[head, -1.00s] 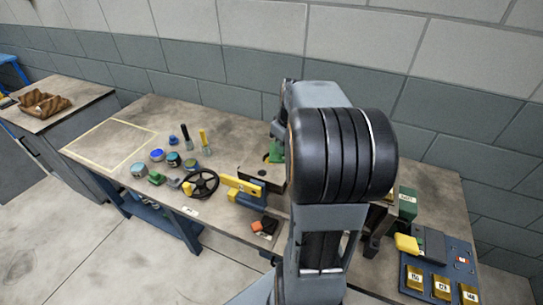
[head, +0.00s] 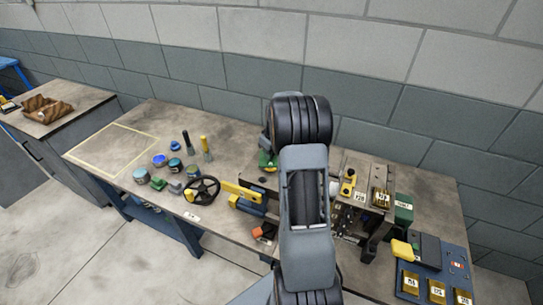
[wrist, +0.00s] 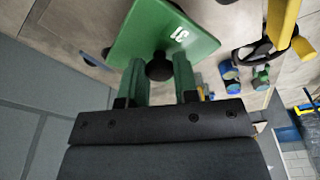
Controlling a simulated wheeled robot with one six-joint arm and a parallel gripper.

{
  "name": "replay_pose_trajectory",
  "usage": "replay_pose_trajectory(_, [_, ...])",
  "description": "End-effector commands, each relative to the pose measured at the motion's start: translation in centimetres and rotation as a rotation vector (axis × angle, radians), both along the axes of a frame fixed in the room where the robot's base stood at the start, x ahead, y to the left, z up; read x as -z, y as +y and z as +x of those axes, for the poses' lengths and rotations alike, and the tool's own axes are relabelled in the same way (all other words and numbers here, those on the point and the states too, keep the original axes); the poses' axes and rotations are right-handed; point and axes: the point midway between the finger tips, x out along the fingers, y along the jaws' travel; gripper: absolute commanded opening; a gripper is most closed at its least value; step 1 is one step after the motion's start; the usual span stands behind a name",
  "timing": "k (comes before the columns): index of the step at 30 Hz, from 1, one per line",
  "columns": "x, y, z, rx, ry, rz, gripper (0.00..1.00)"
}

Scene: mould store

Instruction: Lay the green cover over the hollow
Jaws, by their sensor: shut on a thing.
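The green cover (wrist: 165,30) is a flat plate with a white marking and a round black knob. My gripper (wrist: 159,74) is shut on this knob, and the plate lies just beyond the fingertips. In the head view a small part of the green cover (head: 266,160) shows at the left of my arm, above the bench; the gripper itself is hidden behind the arm. A dark round opening (head: 262,180), possibly the hollow, shows in a pale block just below the cover. I cannot tell the gap between them.
A yellow-handled clamp (head: 240,192) and a black handwheel (head: 203,190) stand left of the block. Several small pots (head: 160,160) are further left, beside a taped empty area (head: 112,148). Right of my arm are a mould rack (head: 357,195) and a blue tray (head: 432,270).

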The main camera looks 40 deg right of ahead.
Motion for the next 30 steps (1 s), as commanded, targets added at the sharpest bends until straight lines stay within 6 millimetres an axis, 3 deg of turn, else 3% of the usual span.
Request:
replay_pose_trajectory(5, [2.1, 0.0, -0.1, 0.001, 0.002, 0.002, 0.0])
replay_pose_trajectory(24, [3.4, 0.0, -0.1, 0.0, 0.0, 0.0, 0.0])
replay_pose_trajectory(25, [3.4, 0.0, -0.1, 0.0, 0.0, 0.0, 0.29])
replay_pose_trajectory(30, [3.3, 0.0, -0.1, 0.0, 0.001, 0.0, 0.46])
